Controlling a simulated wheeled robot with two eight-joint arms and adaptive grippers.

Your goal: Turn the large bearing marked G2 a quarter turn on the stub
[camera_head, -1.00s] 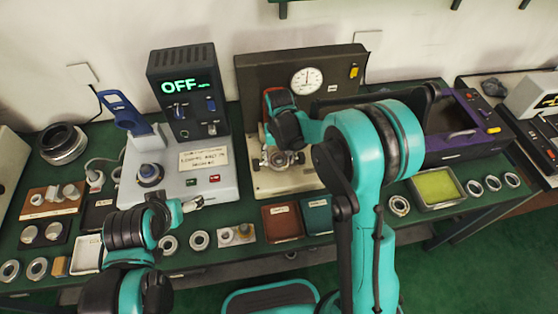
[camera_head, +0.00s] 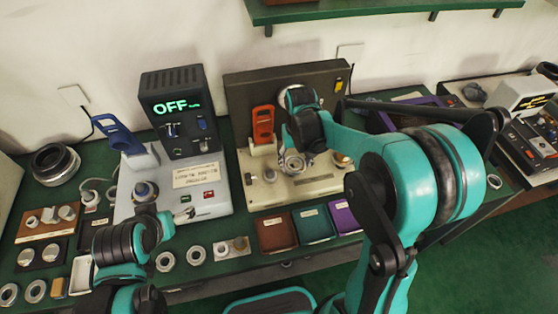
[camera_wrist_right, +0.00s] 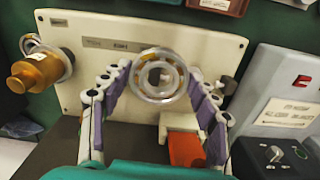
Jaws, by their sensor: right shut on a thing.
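The large bearing (camera_wrist_right: 159,76) is a pale metal ring with a brownish inside, in front of the cream fixture plate (camera_wrist_right: 230,55). My right gripper (camera_wrist_right: 157,85) has its purple-padded fingers on either side of the ring, shut on it. In the head view this gripper (camera_head: 297,163) is low over the cream plate, its wrist covering part of the bearing area. The stub is mostly hidden behind the ring, and I cannot read a G2 mark.
The grey control box (camera_head: 180,190) with an OFF display stands left of the fixture. A red upright piece (camera_head: 263,126) stands close to my right wrist. A brass knob (camera_wrist_right: 38,72) is on the plate. Brown (camera_head: 276,232), teal (camera_head: 313,223) and purple (camera_head: 346,216) trays line the front.

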